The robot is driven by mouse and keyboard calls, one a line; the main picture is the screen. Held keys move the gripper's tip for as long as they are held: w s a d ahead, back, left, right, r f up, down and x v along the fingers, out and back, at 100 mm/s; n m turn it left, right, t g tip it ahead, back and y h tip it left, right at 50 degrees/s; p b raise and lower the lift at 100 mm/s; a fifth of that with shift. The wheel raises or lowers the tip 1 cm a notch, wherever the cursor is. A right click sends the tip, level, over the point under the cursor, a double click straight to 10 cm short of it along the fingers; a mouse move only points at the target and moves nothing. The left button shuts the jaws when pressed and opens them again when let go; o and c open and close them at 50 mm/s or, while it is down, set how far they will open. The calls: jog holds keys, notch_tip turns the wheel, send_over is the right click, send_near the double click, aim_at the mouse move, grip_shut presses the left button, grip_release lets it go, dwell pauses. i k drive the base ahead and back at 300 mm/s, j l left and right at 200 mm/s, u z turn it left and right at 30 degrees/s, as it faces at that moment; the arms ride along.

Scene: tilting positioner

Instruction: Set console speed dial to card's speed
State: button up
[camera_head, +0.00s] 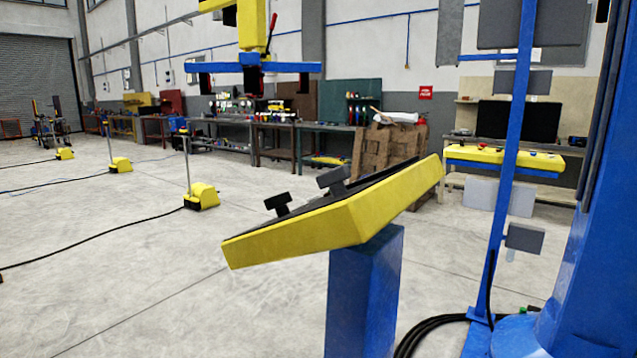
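A yellow console panel (490,154) with small red, dark and pale controls on top stands at the right, behind a blue post. The controls are too small to tell which is the speed dial or how it is set. A flat yellow slab (340,218) with a dark top sits tilted on a blue pedestal (364,290) in the foreground. Two black T-shaped parts (278,204) stand up from its top. I cannot pick out a speed card or read any speed. My gripper is not in view.
A blue upright post (508,150) with grey plates stands at the right, close to a thick blue column (590,240). Black cables (430,330) lie at its foot. A yellow and blue lifter (252,62) hangs at the top. Open floor (120,240) lies left; workbenches line the back wall.

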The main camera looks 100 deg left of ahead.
aim_at(277, 202)
jog(key=l+u, duration=0.1)
jog(key=u, duration=2.6)
